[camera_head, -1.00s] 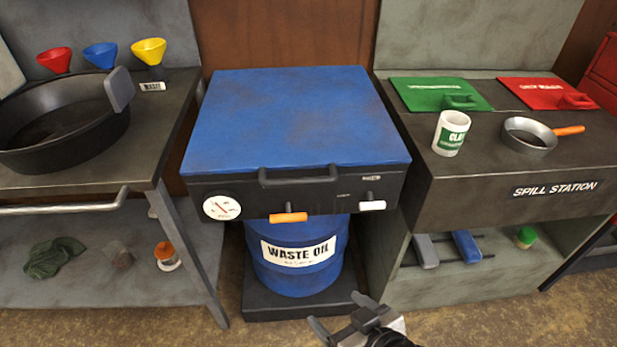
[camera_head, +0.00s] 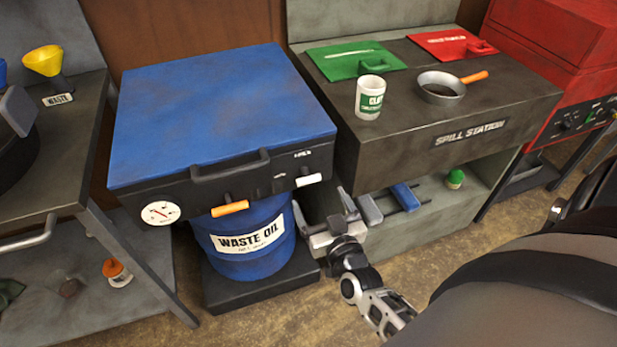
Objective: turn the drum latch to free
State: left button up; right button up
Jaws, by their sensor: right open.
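The blue waste oil drum (camera_head: 243,246) stands on a dark base under a unit with a blue lid (camera_head: 215,110). The unit's dark front carries an orange lever (camera_head: 230,208) on the left and a white lever (camera_head: 309,180) on the right, both lying roughly level. Which of them is the drum latch I cannot tell for sure. My right gripper (camera_head: 326,212) is open and empty, just right of the drum and below the white lever, apart from it as far as I can see. My left gripper is not in view.
A black handle (camera_head: 230,168) juts from the unit's front. To the right is the spill station (camera_head: 470,133) with a white cup (camera_head: 370,97) and a pan (camera_head: 440,87) on top. A grey bench (camera_head: 58,160) stands left. Floor in front of the drum is clear.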

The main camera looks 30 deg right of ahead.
aim_at(310, 182)
jog(key=x, duration=0.7)
jog(key=shift+w, duration=0.4)
jog(key=c, duration=0.9)
